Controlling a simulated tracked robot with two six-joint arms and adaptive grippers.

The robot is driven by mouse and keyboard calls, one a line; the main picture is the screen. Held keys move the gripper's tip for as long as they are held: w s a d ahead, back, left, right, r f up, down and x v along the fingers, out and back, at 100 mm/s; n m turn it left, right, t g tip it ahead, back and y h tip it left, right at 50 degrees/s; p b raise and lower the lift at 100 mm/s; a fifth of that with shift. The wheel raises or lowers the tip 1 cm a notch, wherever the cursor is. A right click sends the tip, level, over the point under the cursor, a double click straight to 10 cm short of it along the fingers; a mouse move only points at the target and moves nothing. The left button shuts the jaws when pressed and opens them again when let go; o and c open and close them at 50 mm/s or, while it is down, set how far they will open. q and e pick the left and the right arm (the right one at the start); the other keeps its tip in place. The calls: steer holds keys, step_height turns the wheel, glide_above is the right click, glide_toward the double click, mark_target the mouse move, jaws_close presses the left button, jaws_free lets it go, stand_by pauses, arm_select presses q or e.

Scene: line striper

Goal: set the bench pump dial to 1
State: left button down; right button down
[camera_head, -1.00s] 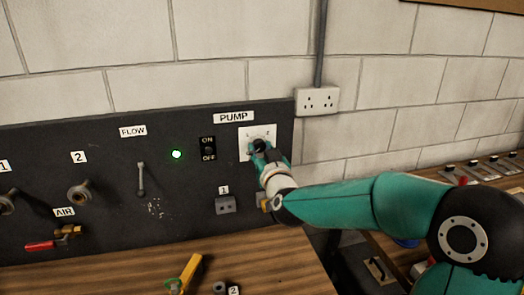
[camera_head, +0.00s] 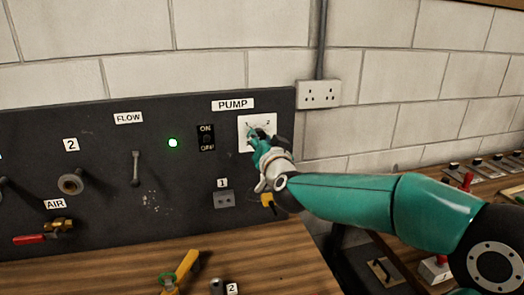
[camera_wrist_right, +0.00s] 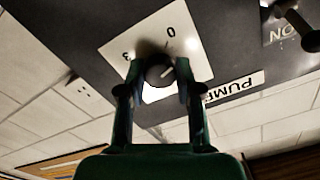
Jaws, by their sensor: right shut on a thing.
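The pump dial is a dark round knob (camera_wrist_right: 158,74) on a white plate (camera_head: 269,123) below the PUMP label (camera_head: 233,104), on the dark panel. In the head view the plate shows a 2 at top right, and my right gripper covers most of the knob. My right gripper (camera_head: 256,140) is shut on the knob, its two fingers on either side of it in the right wrist view (camera_wrist_right: 158,80). There the picture is upside down, with 0 and 3 readable. A pale mark on the knob seems to lean towards the 0 side; its exact setting is unclear. My left gripper is out of view.
Left of the dial are an ON/OFF switch (camera_head: 206,138), a lit green lamp (camera_head: 173,142) and a flow lever (camera_head: 136,168). Socket 1 (camera_head: 224,200) is below. A yellow-handled item (camera_head: 185,271) lies on the wooden bench (camera_head: 250,262). A wall outlet (camera_head: 318,93) is at right.

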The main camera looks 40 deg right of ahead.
steer(key=m+b, duration=0.6)
steer(key=m, duration=0.6)
steer(key=shift+f+b, duration=0.1)
steer(key=shift+b, duration=0.25)
steer(key=shift+m, duration=0.3)
steer(key=c, duration=1.1)
jaws_free()
steer(key=shift+c, duration=0.2)
steer(key=o, duration=0.4)
